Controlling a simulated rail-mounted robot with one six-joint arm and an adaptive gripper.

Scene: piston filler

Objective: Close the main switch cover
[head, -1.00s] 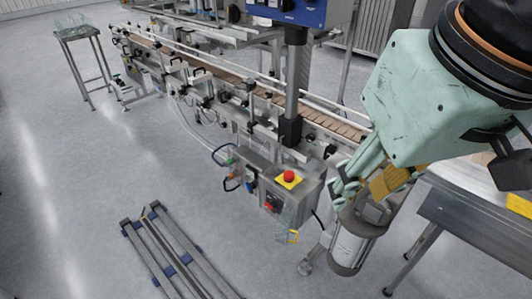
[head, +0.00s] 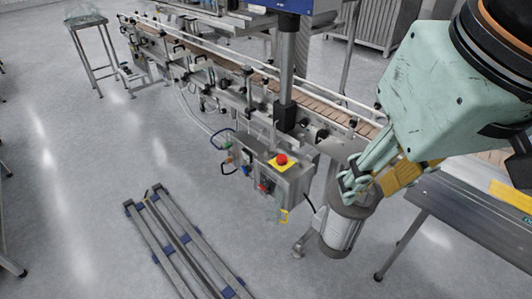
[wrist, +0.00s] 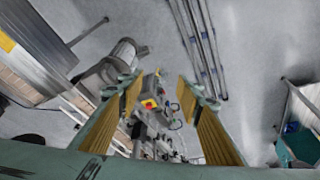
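The grey control box (head: 278,182) stands under the conveyor's front side, with a red emergency button (head: 281,160) on a yellow plate on top. A red switch (head: 264,186) shows on its front face. A small see-through greenish piece with a yellow part (head: 284,216) hangs low at the front; it looks like the switch cover standing open, but it is too small to be sure. My gripper (head: 358,184) is to the right of the box, apart from it. In the wrist view, its yellow-padded fingers (wrist: 160,100) are spread with nothing held, and the emergency button (wrist: 149,104) shows between them.
A grey motor cylinder (head: 342,230) stands right of the box, close to my gripper in the picture. A metal table (head: 470,215) is at the right. Rails (head: 172,240) lie on the floor at lower left. The floor between the rails and the box is clear.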

